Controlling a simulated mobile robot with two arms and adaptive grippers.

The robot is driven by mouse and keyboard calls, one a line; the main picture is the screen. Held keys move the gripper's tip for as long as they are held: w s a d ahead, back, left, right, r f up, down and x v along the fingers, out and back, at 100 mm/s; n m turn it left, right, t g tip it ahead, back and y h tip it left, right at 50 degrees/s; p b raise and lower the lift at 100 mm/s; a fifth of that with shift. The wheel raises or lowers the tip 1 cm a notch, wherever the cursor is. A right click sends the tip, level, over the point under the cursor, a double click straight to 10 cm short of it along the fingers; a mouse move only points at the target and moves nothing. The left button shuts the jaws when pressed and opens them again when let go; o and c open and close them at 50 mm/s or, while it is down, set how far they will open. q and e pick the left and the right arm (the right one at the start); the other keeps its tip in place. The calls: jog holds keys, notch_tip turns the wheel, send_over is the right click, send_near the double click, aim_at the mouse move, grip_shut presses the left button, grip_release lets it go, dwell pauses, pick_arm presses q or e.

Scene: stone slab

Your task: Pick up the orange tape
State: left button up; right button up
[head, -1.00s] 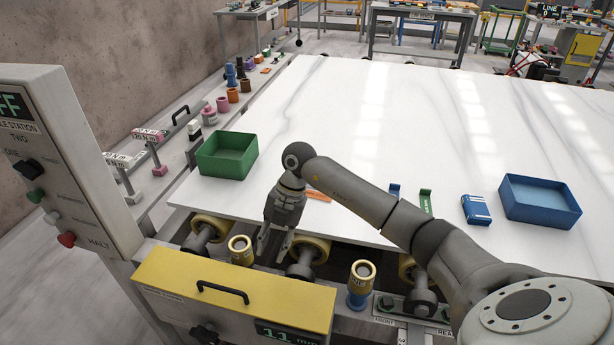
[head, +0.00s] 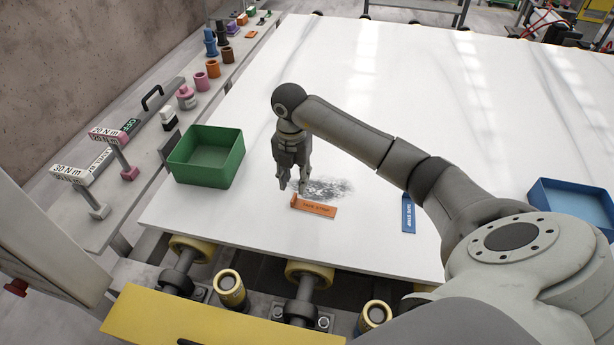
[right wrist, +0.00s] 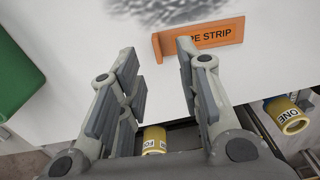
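The orange tape (head: 314,207) is a flat strip with dark lettering and a raised end, lying on the white slab (head: 230,215) near its front edge. My right gripper (head: 293,189) points down just behind the tape's left end in the head view. In the right wrist view its fingers (right wrist: 156,55) are apart with nothing between them, and the right finger overlaps the tape's near edge in the picture. Contact cannot be told. My left gripper is not in view.
A green bin (head: 207,157) stands on the slab to the left. A grey scuffed patch (head: 328,188) lies behind the tape. A blue strip (head: 408,214) and a blue tray (head: 572,206) are to the right. Yellow rollers (head: 308,273) run below the front edge.

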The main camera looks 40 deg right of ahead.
aim_at(295, 194)
jog(key=shift+f, duration=0.4)
jog(key=f, duration=0.1)
jog(key=f+p, duration=0.1)
jog(key=f, duration=0.1)
jog(key=w+f, duration=0.1)
jog(key=f, duration=0.1)
jog(key=shift+d, duration=0.35)
jog(key=shift+f, duration=0.25)
jog(key=shift+c, duration=0.6)
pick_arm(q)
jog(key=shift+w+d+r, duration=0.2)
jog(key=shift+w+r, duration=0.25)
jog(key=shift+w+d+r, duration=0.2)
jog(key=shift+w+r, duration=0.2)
pick_arm(e)
grip_shut()
